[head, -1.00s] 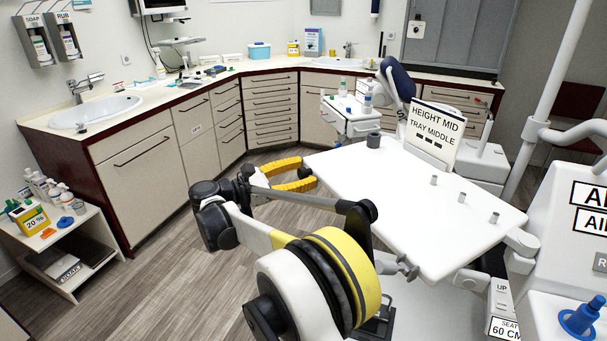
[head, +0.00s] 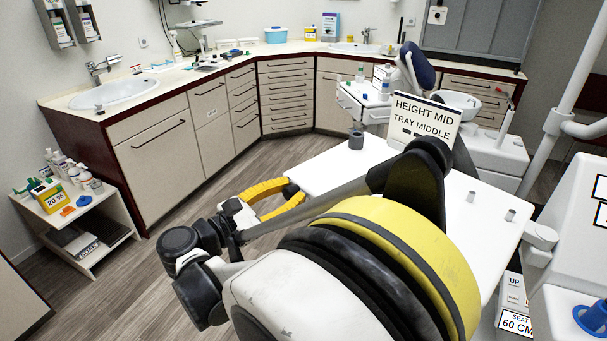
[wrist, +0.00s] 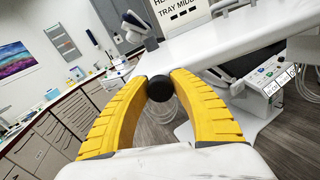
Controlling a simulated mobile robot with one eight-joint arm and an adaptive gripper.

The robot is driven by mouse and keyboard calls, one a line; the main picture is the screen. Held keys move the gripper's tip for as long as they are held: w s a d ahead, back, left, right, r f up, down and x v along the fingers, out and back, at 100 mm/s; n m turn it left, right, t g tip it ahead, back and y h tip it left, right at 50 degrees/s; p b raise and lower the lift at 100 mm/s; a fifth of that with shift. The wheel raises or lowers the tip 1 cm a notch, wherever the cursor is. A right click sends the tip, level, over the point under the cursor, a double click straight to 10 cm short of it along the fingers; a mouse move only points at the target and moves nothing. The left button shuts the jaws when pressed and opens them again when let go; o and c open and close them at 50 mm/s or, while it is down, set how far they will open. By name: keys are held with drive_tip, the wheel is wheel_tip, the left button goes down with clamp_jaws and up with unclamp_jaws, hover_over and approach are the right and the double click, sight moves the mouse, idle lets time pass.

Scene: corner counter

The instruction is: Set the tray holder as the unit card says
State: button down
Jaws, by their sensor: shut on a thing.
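The tray holder (head: 325,172) is a wide white panel with several short grey posts, right of my gripper in the head view. Its underside and edge show in the wrist view (wrist: 235,50). The unit card (head: 422,118) stands at its back and reads "HEIGHT MID / TRAY MIDDLE". My gripper (head: 294,190) has yellow fingers at the panel's left corner. In the wrist view my gripper (wrist: 159,86) is shut on a round black knob (wrist: 159,92) by the panel's edge. My own arm hides the near part of the panel in the head view.
A low white shelf (head: 100,222) with bottles stands at the left. A corner counter (head: 215,72) with drawers runs along the back. A white unit with a blue knob (head: 592,318) is at the right. Wooden floor (head: 180,235) is open left of my arm.

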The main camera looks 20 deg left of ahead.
drive_tip(key=shift+s+n+y, duration=0.3)
drive_tip(key=shift+s+y, duration=0.1)
drive_tip(key=shift+s, duration=0.7)
drive_tip(key=c, duration=1.1)
unclamp_jaws()
drive_tip(key=shift+o, duration=0.2)
drive_tip(key=v, duration=1.2)
drive_tip(key=shift+f, duration=0.2)
drive_tip(key=shift+d, duration=0.1)
